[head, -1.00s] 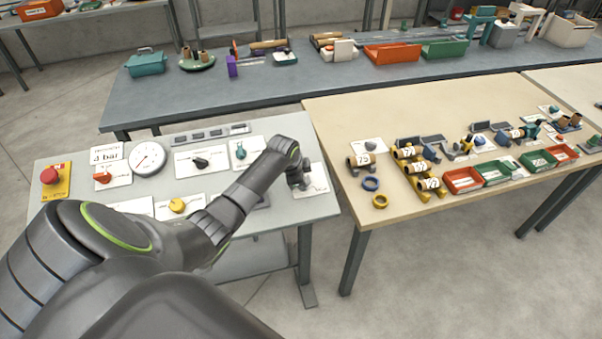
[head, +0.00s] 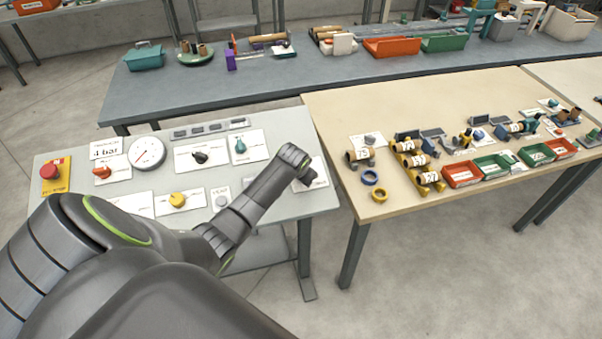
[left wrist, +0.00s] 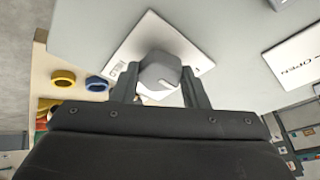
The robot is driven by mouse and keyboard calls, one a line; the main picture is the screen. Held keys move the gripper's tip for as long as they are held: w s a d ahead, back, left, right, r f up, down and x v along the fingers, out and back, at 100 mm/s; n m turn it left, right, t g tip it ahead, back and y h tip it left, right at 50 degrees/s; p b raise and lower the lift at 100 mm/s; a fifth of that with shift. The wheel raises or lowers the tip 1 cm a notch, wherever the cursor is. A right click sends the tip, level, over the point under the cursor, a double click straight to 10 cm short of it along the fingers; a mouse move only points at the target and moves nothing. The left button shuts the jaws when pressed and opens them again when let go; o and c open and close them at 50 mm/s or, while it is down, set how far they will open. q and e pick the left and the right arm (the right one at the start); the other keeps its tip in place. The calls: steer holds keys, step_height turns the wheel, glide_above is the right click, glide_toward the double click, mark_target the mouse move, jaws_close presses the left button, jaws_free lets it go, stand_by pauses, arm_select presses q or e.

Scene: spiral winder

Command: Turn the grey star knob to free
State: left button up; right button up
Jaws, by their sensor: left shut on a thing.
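The grey star knob (left wrist: 160,72) sits on a white label plate (left wrist: 151,24) and shows between my fingers in the left wrist view. My left gripper (left wrist: 160,88) is shut on it, one finger on each side. Print on the plate is partly visible beside a finger but too small to read surely. In the head view my left gripper (head: 305,181) is at the right end of the grey panel table (head: 285,222), over the plate (head: 318,180). The knob is hidden there by my wrist and fingers. My right gripper is not in view.
The panel also carries a yellow knob (head: 178,200), a black knob (head: 200,157), a teal handle (head: 240,146), a gauge (head: 147,153) and a red stop button (head: 50,171). A wooden table with blue (head: 369,177) and yellow (head: 379,195) rings adjoins on the right.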

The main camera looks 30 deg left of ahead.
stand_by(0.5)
arm_select(q)
steer(key=o, duration=1)
steer(key=shift+c, duration=0.2)
steer(key=shift+s+d+r, duration=0.15)
steer(key=shift+s+r, duration=0.15)
steer(key=shift+r, duration=0.15)
steer(key=b+v, duration=0.2)
steer(key=v, duration=1.4)
steer(key=shift+r+b, duration=0.15)
steer(key=shift+b, duration=0.25)
steer(key=shift+d, duration=0.15)
